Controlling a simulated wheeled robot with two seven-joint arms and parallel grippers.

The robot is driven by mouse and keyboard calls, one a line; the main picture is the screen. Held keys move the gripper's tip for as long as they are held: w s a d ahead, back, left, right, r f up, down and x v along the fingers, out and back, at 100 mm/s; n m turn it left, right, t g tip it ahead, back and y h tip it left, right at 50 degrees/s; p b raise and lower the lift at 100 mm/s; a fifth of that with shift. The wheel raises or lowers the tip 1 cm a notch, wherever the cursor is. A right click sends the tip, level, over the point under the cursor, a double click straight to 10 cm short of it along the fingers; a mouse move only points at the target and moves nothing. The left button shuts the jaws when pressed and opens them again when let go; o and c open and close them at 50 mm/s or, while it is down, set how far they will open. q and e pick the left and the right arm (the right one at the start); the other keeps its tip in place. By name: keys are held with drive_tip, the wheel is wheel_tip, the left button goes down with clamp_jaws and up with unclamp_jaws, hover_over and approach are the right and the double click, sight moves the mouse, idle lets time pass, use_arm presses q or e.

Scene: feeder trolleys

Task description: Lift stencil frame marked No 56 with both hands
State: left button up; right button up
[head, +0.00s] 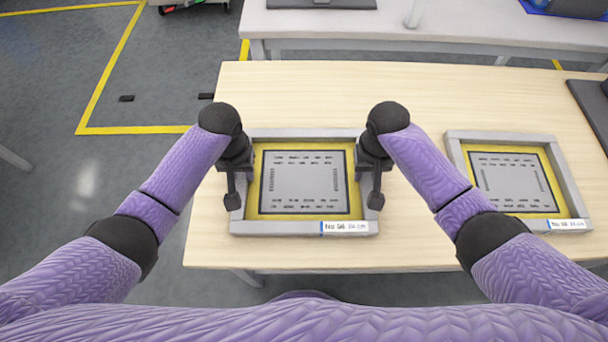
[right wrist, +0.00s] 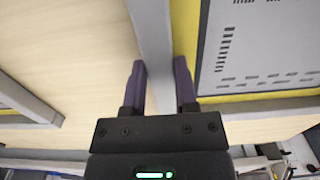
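A stencil frame (head: 305,228) lies flat on the wooden table, with a grey rim, a yellow border and a grey perforated sheet. The label on its front rail appears to read No 56, in small print. My left gripper (head: 236,178) is at the middle of its left rail; its fingertips are hidden from the head view. My right gripper (head: 374,176) is at the right rail. In the right wrist view my right gripper (right wrist: 160,78) has one finger on each side of the rail (right wrist: 156,35), with little or no gap.
A second, similar labelled frame (head: 578,195) lies to the right on the same table (head: 420,90), with a narrow strip of bare wood between. A dark flat object (head: 592,112) lies at the right edge. A white table (head: 350,28) stands behind.

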use_arm(q)
clamp_jaws()
use_arm(e)
clamp_jaws()
